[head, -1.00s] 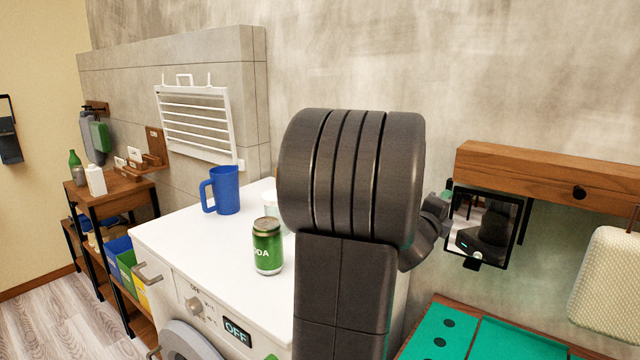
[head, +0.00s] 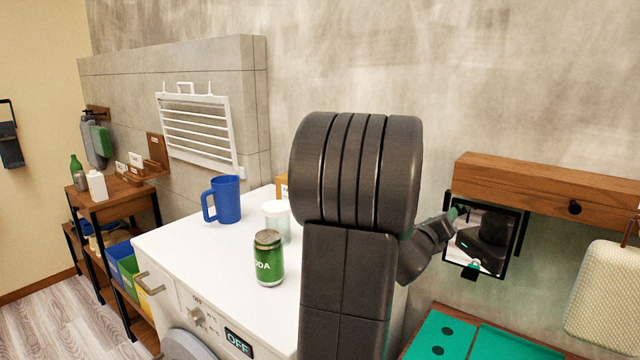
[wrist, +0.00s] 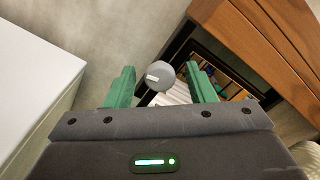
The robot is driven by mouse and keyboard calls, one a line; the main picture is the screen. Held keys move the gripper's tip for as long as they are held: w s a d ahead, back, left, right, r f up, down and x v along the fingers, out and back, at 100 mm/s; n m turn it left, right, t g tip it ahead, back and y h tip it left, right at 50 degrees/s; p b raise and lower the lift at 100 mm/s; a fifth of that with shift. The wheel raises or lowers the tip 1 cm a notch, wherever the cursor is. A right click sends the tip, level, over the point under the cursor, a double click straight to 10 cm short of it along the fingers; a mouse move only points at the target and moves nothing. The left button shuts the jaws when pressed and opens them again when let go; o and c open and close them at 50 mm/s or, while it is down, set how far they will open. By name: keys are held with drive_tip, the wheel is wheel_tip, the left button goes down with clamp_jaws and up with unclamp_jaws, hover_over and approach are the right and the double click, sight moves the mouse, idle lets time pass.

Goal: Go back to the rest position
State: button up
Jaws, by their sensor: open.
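My gripper (wrist: 160,88) shows in the wrist view with its two green fingers apart and nothing between them. Beyond the fingers are a small round grey object (wrist: 160,75) and a dark-framed mirror (wrist: 222,75). In the head view my arm stands up in the middle and covers part of the white washing machine. There my gripper is only partly seen beside the mirror (head: 485,238), at the right of the arm, with a green fingertip showing.
A wooden shelf (head: 550,188) juts from the wall above the mirror. A teal surface (head: 440,337) lies at lower right.

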drive_tip(key=shift+m+p, duration=0.95)
drive_tip(key=shift+m, duration=0.15)
